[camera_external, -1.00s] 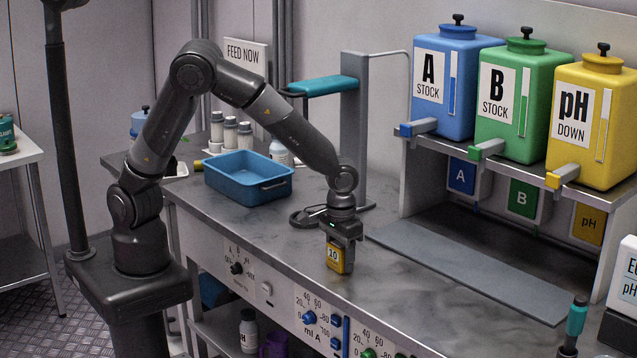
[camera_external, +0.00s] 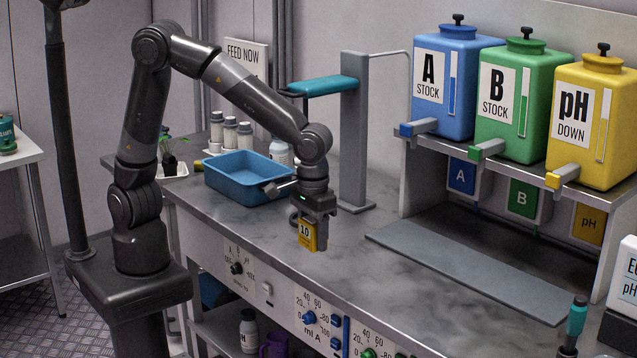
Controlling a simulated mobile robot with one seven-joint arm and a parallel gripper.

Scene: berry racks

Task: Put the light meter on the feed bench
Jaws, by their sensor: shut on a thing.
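My gripper (camera_external: 318,210) is shut on a small yellow device (camera_external: 307,237) with a dark face marked 10, which I take to be the light meter. It points down and holds the device upright, near the front half of the grey feed bench (camera_external: 345,265). The device appears to be a little above the bench top; I cannot tell the exact gap. The fingers hide its upper part.
A blue tray (camera_external: 232,181) stands at the left, just behind my gripper. A grey post with a teal arm (camera_external: 354,135) stands behind. Stock tanks (camera_external: 448,85) sit on a shelf at the right, with a grey mat (camera_external: 455,265) in front. The middle bench top is clear.

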